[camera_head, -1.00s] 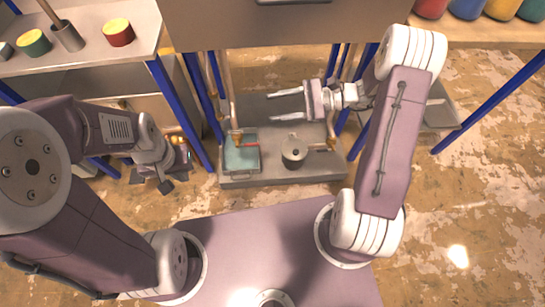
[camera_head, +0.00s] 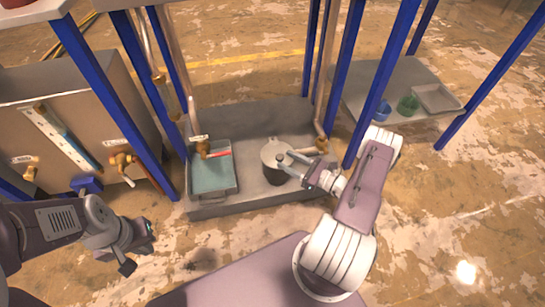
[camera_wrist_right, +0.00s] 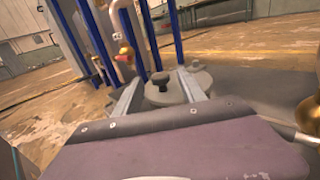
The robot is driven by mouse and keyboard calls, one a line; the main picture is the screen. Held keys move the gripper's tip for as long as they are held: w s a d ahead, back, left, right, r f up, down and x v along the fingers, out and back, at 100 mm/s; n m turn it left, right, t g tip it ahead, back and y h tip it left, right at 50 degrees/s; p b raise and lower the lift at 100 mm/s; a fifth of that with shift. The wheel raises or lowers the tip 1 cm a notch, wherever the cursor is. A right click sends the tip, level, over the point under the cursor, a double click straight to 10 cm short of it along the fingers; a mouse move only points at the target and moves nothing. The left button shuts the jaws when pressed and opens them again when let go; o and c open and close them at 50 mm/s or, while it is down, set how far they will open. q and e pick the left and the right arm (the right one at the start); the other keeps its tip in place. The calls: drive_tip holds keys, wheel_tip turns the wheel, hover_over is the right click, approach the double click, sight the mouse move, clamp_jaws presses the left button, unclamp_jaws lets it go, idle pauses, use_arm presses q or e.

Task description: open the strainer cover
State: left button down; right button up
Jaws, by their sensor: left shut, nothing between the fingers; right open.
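The strainer is a dark round pot (camera_head: 275,174) with a grey round cover (camera_head: 270,148), standing on the grey platform. The cover lies on top of the pot. My right gripper (camera_head: 284,164) is open at the cover's right front side in the head view. In the right wrist view, the cover (camera_wrist_right: 178,101) and its raised middle part lie between the two spread fingers (camera_wrist_right: 160,88); I cannot tell whether they touch it. My left gripper (camera_head: 138,252) is shut and empty, low at the left over the floor, away from the strainer.
A teal-topped tray (camera_head: 213,175) sits left of the strainer, with a red-handled valve above it. Blue posts (camera_head: 345,75) and pipes stand around the platform (camera_head: 248,203). A brass valve (camera_head: 322,144) is close behind the right gripper. A side shelf (camera_head: 395,85) holds small containers.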

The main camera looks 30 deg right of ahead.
sight(273, 158)
drive_tip(key=b+x, duration=0.1)
drive_tip(key=x, duration=0.2)
drive_tip(key=b+x, duration=0.2)
drive_tip(key=x, duration=0.1)
drive_tip(key=shift+w+a+f, duration=0.1)
drive_tip(key=shift+f, duration=0.15)
drive_tip(key=shift+w+a+r, duration=0.15)
drive_tip(key=shift+w+r, duration=0.05)
drive_tip(key=shift+w, duration=0.05)
clamp_jaws()
idle(0.8)
